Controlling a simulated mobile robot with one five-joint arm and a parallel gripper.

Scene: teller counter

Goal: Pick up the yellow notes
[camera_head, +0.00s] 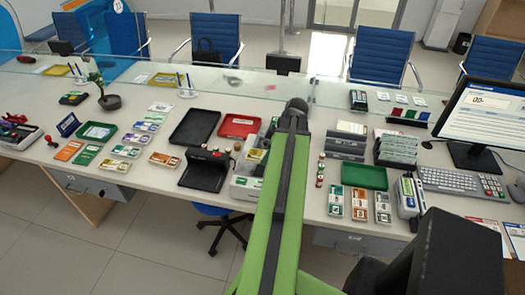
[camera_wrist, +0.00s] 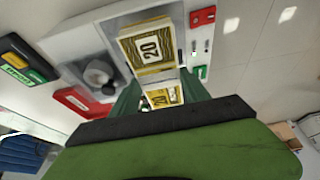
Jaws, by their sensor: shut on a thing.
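Yellow notes marked 20 (camera_wrist: 150,48) show in the wrist view, just beyond my gripper. A second yellow patch marked 20 (camera_wrist: 163,95) shows closer in, between the dark green sides of my gripper (camera_wrist: 158,84). My gripper is shut on yellow notes; its exact contact with them is hard to make out. In the head view, yellow notes (camera_head: 256,155) show at a pale machine (camera_head: 244,188), just left of my arm. My arm hides the gripper there.
A green tray (camera_head: 365,176) lies to the right. A glass screen (camera_head: 270,86) runs along the counter's back.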

